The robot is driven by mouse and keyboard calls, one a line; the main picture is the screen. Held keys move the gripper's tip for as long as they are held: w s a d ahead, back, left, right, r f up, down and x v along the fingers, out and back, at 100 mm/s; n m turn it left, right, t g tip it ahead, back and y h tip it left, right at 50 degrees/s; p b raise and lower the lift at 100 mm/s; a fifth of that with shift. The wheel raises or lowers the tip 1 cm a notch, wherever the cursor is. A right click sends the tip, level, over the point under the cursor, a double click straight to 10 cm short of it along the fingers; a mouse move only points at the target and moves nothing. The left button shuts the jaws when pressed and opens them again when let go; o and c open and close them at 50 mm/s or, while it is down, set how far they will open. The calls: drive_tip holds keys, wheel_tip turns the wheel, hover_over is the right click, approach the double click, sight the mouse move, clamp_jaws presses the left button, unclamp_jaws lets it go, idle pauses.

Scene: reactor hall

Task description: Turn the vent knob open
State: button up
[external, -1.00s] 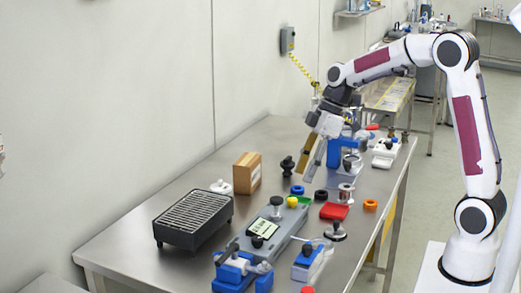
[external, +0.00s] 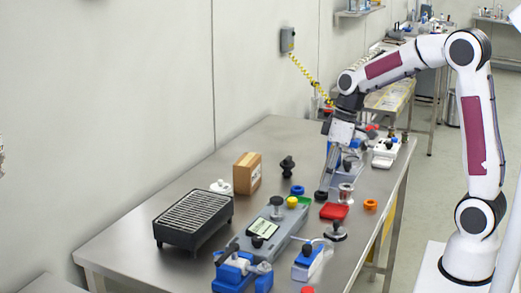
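No knob is plainly labelled as the vent knob, and I cannot tell which it is. The candidates are a black-topped knob (external: 277,202) and a smaller black knob (external: 258,242) on a grey unit with a display, a black knob on a silver disc (external: 336,230), and a black knob on a blue block (external: 307,250). My gripper (external: 323,190) points down, its tips close to a black ring (external: 321,196), behind and right of the grey unit. Its fingers are seen edge-on, so their opening is hidden. I cannot tell whether they touch the ring.
Near my gripper are a blue ring (external: 297,190), a red block (external: 333,212), a silver cylinder (external: 345,193) and an orange ring (external: 370,204). Blue fixtures (external: 240,273) stand in front.

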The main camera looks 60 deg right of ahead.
drive_tip(key=s+a+r+m+h, duration=0.1)
drive_tip(key=s+a+r+m, duration=0.1)
drive_tip(key=s, duration=0.6)
drive_tip(key=shift+r+m, duration=0.2)
drive_tip(key=shift+m, duration=0.3)
drive_tip(key=shift+s, duration=0.1)
drive_tip(key=shift+f, duration=0.15)
drive_tip(key=w+n+t, duration=0.2)
drive_tip(key=w+n, duration=0.1)
drive_tip(key=w, duration=1)
drive_tip(key=shift+w+f, duration=0.1)
drive_tip(key=shift+f, duration=0.05)
